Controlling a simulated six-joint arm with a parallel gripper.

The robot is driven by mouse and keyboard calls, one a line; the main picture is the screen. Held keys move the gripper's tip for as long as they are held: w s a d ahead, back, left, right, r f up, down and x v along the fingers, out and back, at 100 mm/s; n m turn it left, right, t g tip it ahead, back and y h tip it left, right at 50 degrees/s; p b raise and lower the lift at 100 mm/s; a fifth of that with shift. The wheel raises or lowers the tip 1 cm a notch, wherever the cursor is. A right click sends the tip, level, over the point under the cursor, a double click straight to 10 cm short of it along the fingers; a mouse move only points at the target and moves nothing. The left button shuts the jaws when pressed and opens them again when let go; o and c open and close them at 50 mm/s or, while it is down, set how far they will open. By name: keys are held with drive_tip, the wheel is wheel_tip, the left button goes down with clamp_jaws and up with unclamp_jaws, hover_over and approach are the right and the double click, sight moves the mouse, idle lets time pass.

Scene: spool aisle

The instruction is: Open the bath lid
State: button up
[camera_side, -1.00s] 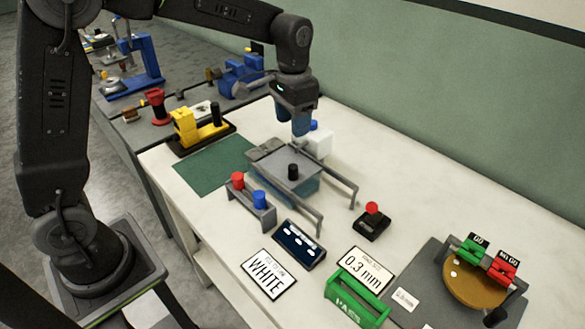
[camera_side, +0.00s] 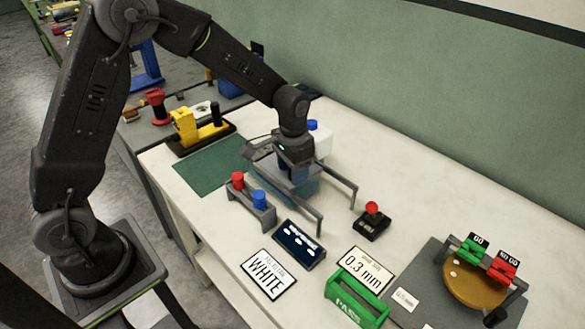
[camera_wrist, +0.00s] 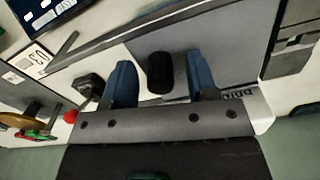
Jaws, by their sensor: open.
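Gaps show between the knob and both fingers. The grey lid (camera_wrist: 215,50) fills the middle of that view.
Grey rails (camera_side: 340,178) stick out beyond the lid. A holder with red and blue knobs (camera_side: 252,205) stands in front of the bath, and a black box with a red button (camera_side: 372,220) is to the right. A white bottle with a blue cap (camera_side: 322,143) stands close behind.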

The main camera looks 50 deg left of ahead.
drive_tip(key=shift+c, duration=0.5)
clamp_jaws()
drive_tip(key=shift+d, duration=0.1)
